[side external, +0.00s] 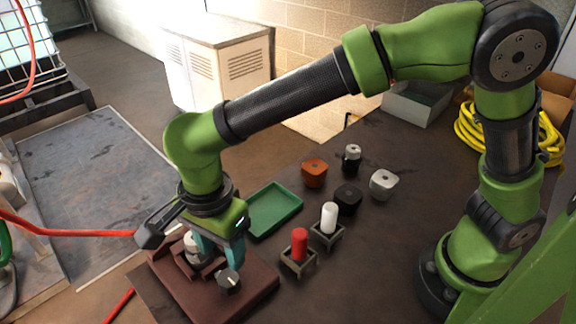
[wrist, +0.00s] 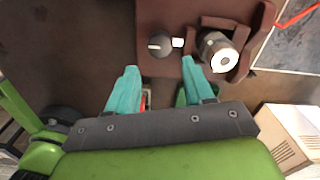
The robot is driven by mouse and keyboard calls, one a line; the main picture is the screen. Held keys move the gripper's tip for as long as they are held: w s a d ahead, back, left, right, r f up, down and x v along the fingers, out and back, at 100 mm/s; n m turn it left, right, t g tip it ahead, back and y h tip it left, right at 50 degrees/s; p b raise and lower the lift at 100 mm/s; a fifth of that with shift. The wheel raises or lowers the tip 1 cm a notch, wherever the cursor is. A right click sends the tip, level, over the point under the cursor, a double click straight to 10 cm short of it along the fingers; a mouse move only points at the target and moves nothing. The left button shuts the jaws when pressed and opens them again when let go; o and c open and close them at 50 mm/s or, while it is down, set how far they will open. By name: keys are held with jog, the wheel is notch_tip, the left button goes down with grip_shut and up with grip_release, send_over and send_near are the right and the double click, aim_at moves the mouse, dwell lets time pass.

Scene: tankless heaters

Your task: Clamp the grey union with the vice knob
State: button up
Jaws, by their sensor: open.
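The brown vice (side external: 256,287) stands on the table's near left, under my gripper. The grey union (wrist: 217,52), a round metal piece with a pale end, sits between the vice's jaws; it shows partly behind my gripper in the side view (side external: 191,245). The vice knob (wrist: 160,45), dark with a pale mark, is on the vice beside the union; it also shows in the side view (side external: 228,281). My gripper (wrist: 162,78) is open and empty, with teal fingers apart. In the wrist view the knob appears just beyond the fingertips, between their lines; in the side view my gripper (side external: 221,256) is close by the knob.
A green tray (side external: 287,214) lies behind the vice. A red cylinder (side external: 299,244) and a white cylinder (side external: 329,217) stand in small holders to the right. Orange (side external: 314,172), black (side external: 348,200) and pale (side external: 383,184) blocks and a black-silver fitting (side external: 351,157) are farther back.

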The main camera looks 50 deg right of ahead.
aim_at(228, 278)
notch_tip(228, 278, down, 9)
jog(key=shift+r, duration=0.15)
jog(key=c, duration=0.8)
